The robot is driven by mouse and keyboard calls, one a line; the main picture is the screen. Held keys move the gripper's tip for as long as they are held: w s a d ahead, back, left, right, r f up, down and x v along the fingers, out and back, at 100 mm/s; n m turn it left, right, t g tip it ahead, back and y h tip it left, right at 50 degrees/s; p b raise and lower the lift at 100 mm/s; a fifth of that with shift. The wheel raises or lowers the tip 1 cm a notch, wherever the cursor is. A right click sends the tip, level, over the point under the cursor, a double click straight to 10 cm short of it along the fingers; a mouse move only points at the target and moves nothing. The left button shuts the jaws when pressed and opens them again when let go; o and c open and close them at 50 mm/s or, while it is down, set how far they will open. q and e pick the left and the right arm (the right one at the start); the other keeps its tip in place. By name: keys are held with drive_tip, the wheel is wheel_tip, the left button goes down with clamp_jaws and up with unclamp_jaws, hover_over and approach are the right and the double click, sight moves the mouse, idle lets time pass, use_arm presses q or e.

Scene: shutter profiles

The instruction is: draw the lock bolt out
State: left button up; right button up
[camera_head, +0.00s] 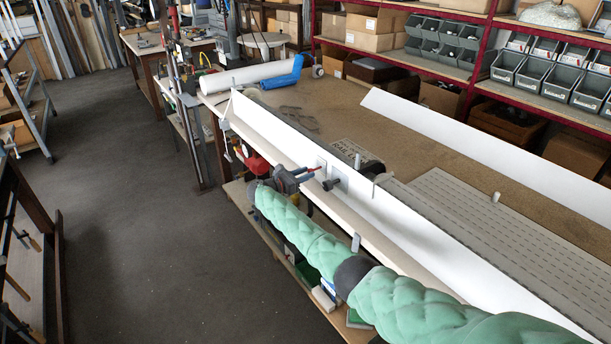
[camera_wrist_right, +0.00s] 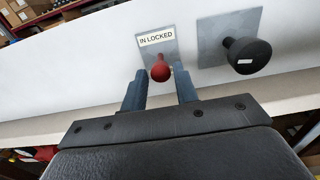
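The lock bolt's red knob (camera_wrist_right: 160,71) stands out from a grey plate labelled "IN LOCKED" (camera_wrist_right: 163,39) on a long white rail. In the head view a small red bit of the knob (camera_head: 318,168) shows at my right gripper's fingertips. My right gripper (camera_wrist_right: 159,76) is open, with its two blue fingers pointing at the plate. The knob shows between the fingertips, with a gap on each side. The gripper also shows in the head view (camera_head: 312,174). My left gripper is not in view.
A black knob (camera_wrist_right: 247,55) on a second grey plate sits just right of the red one. The long white rail (camera_head: 395,225) runs along the bench front (camera_head: 345,100). Several grey bins stand on red shelves behind. The floor at left is clear.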

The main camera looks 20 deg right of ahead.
drive_tip(key=shift+o, duration=1.1)
drive_tip(key=shift+a+r, duration=0.1)
drive_tip(key=shift+a, duration=0.1)
use_arm(q)
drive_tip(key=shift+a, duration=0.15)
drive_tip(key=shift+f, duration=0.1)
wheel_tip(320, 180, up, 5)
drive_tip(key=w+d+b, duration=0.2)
drive_tip(key=b, duration=0.1)
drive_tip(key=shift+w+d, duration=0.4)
use_arm(e)
drive_tip(key=v, duration=0.7)
drive_tip(key=shift+s+a, duration=0.15)
drive_tip(key=shift+a, duration=0.2)
